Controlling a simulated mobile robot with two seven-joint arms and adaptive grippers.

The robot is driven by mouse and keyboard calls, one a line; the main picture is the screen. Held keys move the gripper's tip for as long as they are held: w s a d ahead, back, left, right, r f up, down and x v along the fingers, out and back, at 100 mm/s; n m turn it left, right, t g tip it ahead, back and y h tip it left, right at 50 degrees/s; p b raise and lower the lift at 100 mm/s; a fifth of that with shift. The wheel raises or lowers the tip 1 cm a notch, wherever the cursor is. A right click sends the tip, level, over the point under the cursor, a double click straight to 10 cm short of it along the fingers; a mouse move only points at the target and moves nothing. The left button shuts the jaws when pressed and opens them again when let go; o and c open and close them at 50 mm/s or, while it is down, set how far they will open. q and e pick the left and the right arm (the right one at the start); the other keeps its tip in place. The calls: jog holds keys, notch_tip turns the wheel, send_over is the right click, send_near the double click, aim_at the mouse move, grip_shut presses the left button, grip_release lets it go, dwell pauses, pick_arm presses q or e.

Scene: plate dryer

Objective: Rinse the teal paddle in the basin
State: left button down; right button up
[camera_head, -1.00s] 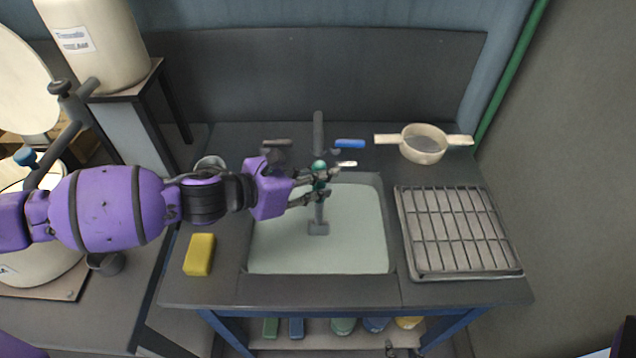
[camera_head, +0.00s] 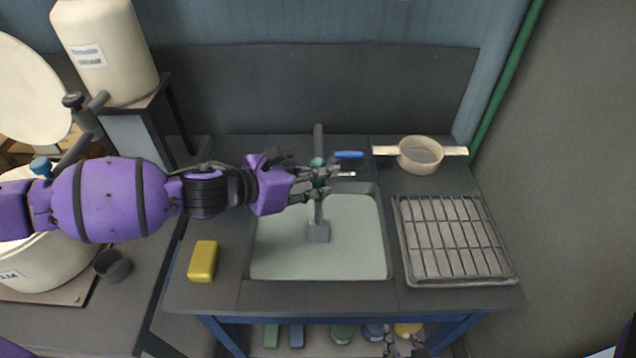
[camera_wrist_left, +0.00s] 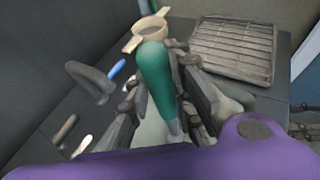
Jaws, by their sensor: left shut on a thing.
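My left gripper (camera_head: 320,183) is shut on the teal handle of the paddle (camera_head: 319,164) above the basin (camera_head: 350,250). In the left wrist view the teal handle (camera_wrist_left: 155,75) stands up between the fingers. A grey shaft runs down from it, and a flat grey end hangs over the pale basin in the head view. I cannot tell whether that end touches the basin's contents.
A yellow sponge (camera_head: 202,261) lies left of the basin. A drying rack (camera_head: 456,236) sits on the right, with a strainer (camera_head: 420,155) behind it. A grey tap (camera_head: 318,135) and blue tap handle (camera_head: 348,154) stand at the back. Several bottles are on the lower shelf.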

aim_at(318, 159)
pick_arm(q)
jog(key=shift+r, duration=5.95)
